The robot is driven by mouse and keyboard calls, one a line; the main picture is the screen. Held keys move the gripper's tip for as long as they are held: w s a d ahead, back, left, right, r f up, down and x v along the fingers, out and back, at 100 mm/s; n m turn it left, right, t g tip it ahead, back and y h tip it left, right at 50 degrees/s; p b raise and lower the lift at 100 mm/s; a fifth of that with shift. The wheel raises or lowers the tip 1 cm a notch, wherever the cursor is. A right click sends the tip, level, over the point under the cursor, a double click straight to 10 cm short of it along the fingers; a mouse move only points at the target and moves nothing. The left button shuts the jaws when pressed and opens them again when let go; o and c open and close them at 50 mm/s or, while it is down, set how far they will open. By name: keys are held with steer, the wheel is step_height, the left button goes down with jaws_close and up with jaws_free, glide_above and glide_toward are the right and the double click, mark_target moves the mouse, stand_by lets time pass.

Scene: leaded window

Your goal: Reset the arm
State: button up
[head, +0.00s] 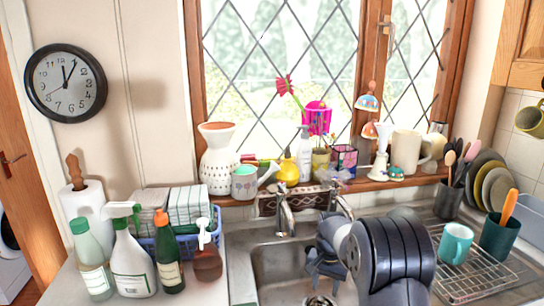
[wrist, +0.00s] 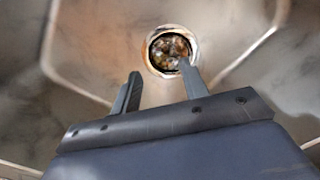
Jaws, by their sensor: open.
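My gripper (wrist: 159,80) is open and empty in the wrist view, its two fingers apart. It points down into the metal sink (wrist: 95,45), with the round drain (wrist: 172,50) beyond the fingertips. In the head view my gripper (head: 318,274) is over the sink basin (head: 268,262), partly hidden by my dark arm links. The drain also shows at the bottom of the basin in the head view (head: 319,301).
The faucet (head: 286,215) stands behind the basin. Bottles, including a white spray bottle (head: 132,262), stand on the left counter near a blue basket (head: 150,246). A teal mug (head: 455,244) sits on the drying rack (head: 478,276) at right. Many small items line the windowsill (head: 375,184).

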steer(key=s+n+p, duration=0.5)
steer(key=s+p, duration=0.3)
steer(key=s, duration=0.4)
step_height(320, 180, up, 9)
steer(key=p, duration=0.8)
steer(key=shift+s+p, duration=0.25)
steer(key=shift+p, duration=0.05)
